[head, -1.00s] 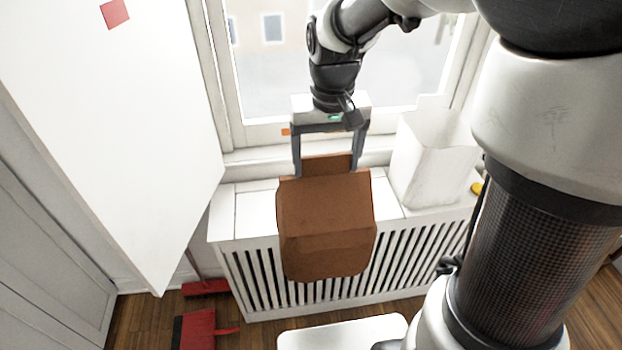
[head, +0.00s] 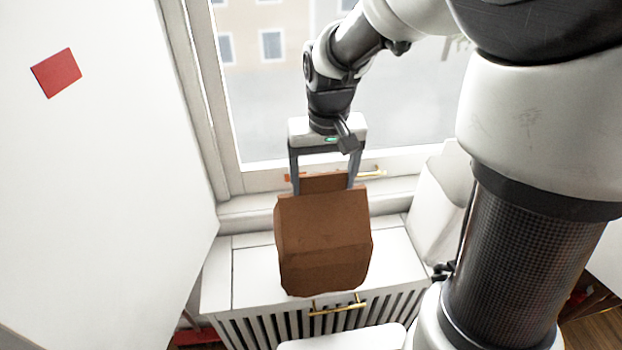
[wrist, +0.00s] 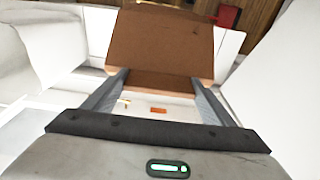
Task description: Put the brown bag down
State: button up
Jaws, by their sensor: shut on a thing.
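The brown bag (head: 322,240) hangs from my gripper (head: 324,190) in the head view, in front of the window and over the white slatted radiator cover (head: 250,275). My gripper's two fingers are shut on the bag's upper part. In the wrist view the bag (wrist: 160,45) sits between and beyond the fingertips of my gripper (wrist: 160,82). The bag hides part of the cover's top and front. Whether its bottom touches the cover cannot be told.
A white paper bag (head: 438,200) stands on the cover at the right. A white panel with a red square (head: 56,72) fills the left side. A window (head: 290,100) is behind. The cover's top left of the brown bag is clear. Something red (head: 195,337) lies on the floor at lower left.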

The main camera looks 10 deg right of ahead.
aim_at(322, 204)
jog(key=shift+f, duration=3.55)
jog(key=shift+f, duration=0.2)
jog(key=o, duration=1.4)
jog(key=shift+o, duration=0.2)
